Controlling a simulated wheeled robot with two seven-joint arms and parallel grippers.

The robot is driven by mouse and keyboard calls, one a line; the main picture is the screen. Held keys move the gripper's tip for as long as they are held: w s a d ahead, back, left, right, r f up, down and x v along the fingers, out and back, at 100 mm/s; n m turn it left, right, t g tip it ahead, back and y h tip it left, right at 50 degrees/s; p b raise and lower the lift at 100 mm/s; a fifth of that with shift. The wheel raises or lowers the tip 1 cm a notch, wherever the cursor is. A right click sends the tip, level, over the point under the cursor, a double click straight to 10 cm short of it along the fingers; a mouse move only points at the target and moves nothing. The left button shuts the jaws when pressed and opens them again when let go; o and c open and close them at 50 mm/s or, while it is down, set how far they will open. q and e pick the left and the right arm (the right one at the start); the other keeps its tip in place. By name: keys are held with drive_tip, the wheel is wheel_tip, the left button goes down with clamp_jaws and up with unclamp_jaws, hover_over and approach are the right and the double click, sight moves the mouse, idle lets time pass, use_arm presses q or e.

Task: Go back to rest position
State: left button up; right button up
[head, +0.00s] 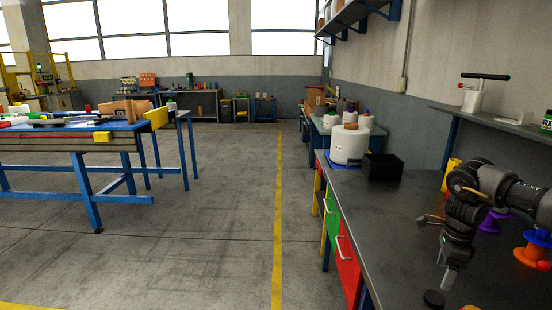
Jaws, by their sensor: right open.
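My right arm enters from the right edge and bends down over the dark workbench (400,215). My right gripper (448,279) points down above the bench, open, with nothing seen in it. A small black disc (434,299) lies on the bench close by the fingertip in the picture. A large white yarn bobbin (350,145) stands upright at the far end of the bench, well away from the gripper. A purple spool (489,224) is partly hidden behind my arm. An orange and blue spool (532,252) stands at the right edge. My left gripper is out of view.
A black box (383,166) sits beside the white bobbin. A yellow cylinder (451,172) stands behind my arm. A grey shelf (490,121) runs above the bench's right side. Red and green drawers (347,265) face the aisle. The floor (220,220) left of the bench is clear.

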sight(435, 298)
wheel_tip(435, 298, down, 9)
drive_tip(key=shift+p, duration=0.5)
wheel_tip(435, 298, up, 3)
drive_tip(key=shift+w+f+b, duration=0.1)
drive_tip(key=shift+w+b, duration=0.05)
drive_tip(key=shift+b, duration=0.45)
use_arm(q)
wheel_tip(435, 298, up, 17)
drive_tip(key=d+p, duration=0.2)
drive_tip(key=p, duration=1.5)
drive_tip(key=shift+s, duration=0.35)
use_arm(e)
drive_tip(key=s+a+r+n, duration=2)
drive_tip(key=a+r+n, duration=0.2)
drive_tip(key=shift+s+r, duration=0.2)
drive_tip(key=shift+r, duration=0.2)
